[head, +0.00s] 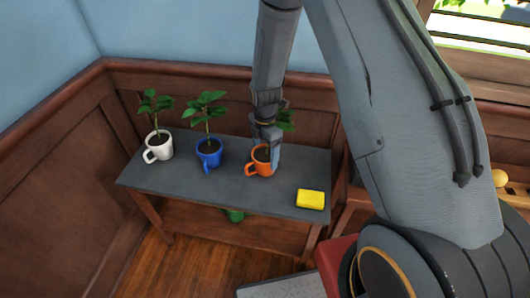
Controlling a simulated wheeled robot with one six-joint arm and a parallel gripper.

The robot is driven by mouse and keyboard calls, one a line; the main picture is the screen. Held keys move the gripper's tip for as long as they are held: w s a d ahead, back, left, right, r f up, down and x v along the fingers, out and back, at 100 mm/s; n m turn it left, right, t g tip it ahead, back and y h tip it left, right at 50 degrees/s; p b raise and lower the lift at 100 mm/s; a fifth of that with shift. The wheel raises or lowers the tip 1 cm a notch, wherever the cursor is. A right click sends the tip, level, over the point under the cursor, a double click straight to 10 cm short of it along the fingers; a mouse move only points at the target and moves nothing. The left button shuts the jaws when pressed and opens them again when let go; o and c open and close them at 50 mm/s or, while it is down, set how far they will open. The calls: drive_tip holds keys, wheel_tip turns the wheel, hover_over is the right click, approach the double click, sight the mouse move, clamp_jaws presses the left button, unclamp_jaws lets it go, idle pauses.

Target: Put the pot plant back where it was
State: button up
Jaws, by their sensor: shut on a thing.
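Three mugs with green plants are at the grey-topped table (165,187). A white mug plant (158,147) stands at the left and a blue mug plant (209,152) stands in the middle. My gripper (266,150) is at the orange mug plant (258,162), shut on it, pointing down from above. The orange mug is upright, at or just above the tabletop; I cannot tell whether it touches. My gripper hides part of its plant and its right side.
A yellow block (310,199) lies on the tabletop near its right end. A green object (235,215) shows below the table's front edge. Wood panelling (60,160) closes off the left and back. The front left of the tabletop is clear.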

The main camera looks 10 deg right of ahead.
sight(265, 156)
drive_tip(key=shift+f, duration=0.1)
drive_tip(key=o, duration=1.6)
wheel_tip(265, 156, up, 12)
drive_tip(key=b, duration=0.2)
